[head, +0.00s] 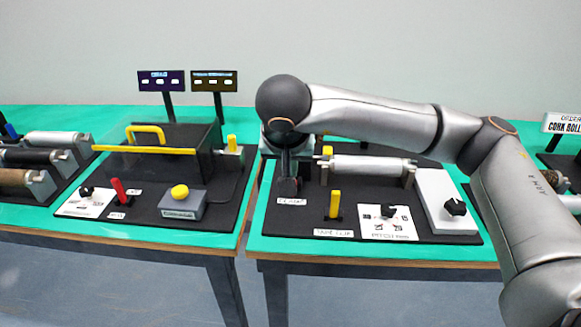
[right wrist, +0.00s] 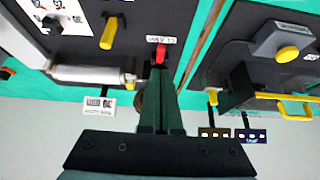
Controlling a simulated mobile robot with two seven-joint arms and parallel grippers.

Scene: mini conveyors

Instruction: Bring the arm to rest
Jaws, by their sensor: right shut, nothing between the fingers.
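My right arm comes in from the right side of the head view and reaches across the right-hand station. My right gripper (head: 288,187) points down over the left part of that station's dark board (head: 258,212). In the right wrist view its fingers (right wrist: 160,98) are together with nothing between them. A small red lever (right wrist: 160,54) with a white label (right wrist: 161,40) shows just beyond the fingertips; I cannot tell whether they touch it. In the head view the gripper hides this lever. My left gripper is in neither view.
A roller (head: 368,163), a yellow lever (head: 334,204) and a white box with a black knob (head: 446,203) are on the same board. The left station has a clear cover with a yellow handle (head: 147,132), a red lever (head: 119,190) and a yellow button (head: 180,191). A gap separates the tables.

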